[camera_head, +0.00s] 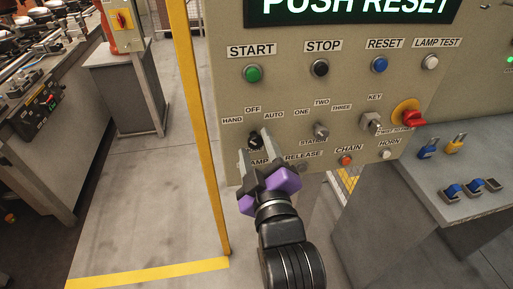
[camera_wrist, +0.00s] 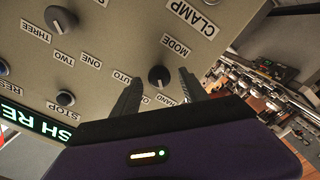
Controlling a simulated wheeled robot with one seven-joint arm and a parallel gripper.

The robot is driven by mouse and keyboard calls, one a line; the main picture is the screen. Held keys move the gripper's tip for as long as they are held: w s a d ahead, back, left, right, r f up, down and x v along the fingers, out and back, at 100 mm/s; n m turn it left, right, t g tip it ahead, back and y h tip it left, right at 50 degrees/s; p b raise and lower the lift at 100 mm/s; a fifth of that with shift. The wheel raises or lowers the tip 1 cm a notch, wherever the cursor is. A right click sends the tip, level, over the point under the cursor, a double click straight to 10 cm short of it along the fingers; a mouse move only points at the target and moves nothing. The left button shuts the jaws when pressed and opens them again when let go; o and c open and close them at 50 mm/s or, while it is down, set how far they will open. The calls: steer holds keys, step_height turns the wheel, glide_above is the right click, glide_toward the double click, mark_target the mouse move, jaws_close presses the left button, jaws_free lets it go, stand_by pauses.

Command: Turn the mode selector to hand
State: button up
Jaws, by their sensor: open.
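The mode selector is a black round knob (camera_head: 254,142) on the beige control panel (camera_head: 222,75), below the labels HAND, OFF and AUTO. It also shows in the wrist view as a black knob (camera_wrist: 159,75) beside the MODE label. My gripper (camera_head: 255,146) is open at the panel, one finger on each side of the knob. In the wrist view my gripper (camera_wrist: 159,82) shows gaps between both fingers and the knob. A small pale mark shows on the knob, but I cannot surely tell which label it points to.
START (camera_head: 253,73), STOP and RESET buttons are above. A yellow post (camera_head: 195,110) stands left of the panel. Padlocks lie on a grey surface at right.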

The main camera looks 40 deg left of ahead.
steer(key=b+v, duration=0.1)
steer(key=v, duration=0.6)
steer(key=shift+s+d, duration=0.25)
steer(key=shift+s, duration=0.05)
